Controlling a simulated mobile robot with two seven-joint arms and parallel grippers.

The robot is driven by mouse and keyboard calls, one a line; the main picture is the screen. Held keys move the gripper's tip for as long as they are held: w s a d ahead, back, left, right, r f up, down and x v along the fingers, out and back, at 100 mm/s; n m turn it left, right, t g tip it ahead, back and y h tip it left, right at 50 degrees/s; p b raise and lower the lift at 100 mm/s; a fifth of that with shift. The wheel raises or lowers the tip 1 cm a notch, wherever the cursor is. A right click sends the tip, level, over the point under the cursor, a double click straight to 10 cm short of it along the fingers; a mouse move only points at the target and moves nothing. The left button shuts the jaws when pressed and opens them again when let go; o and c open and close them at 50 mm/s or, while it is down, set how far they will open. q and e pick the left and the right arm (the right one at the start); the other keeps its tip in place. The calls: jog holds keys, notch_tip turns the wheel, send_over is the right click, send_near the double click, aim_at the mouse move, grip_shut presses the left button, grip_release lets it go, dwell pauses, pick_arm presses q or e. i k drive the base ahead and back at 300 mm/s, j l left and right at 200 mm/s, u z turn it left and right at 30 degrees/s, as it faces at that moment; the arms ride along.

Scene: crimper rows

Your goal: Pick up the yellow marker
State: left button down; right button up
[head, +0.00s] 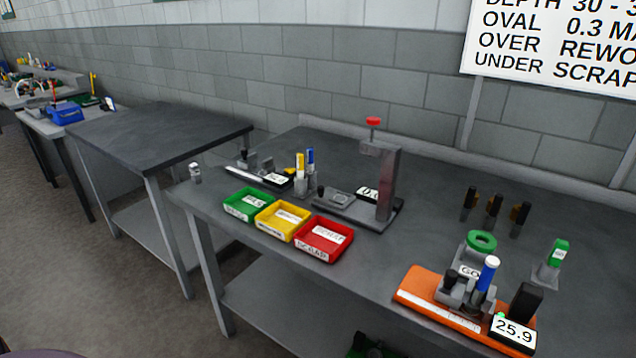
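The yellow marker (299,166) stands upright in a small grey holder (302,185) towards the back of the near workbench (370,262). A blue marker (310,162) stands beside it on the right, in what looks like the same holder. The lower part of the yellow marker is hidden by the holder. Neither of my grippers is in view.
Green (241,206), yellow (279,224) and red (322,241) bins sit in front of the holder. A press (386,180) with a red knob stands to its right. An orange-based fixture (425,288) holds another blue item. Bare benchtop lies between press and fixture.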

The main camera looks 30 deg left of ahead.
aim_at(300, 156)
jog(key=j+z, duration=0.45)
jog(key=j, duration=1.6)
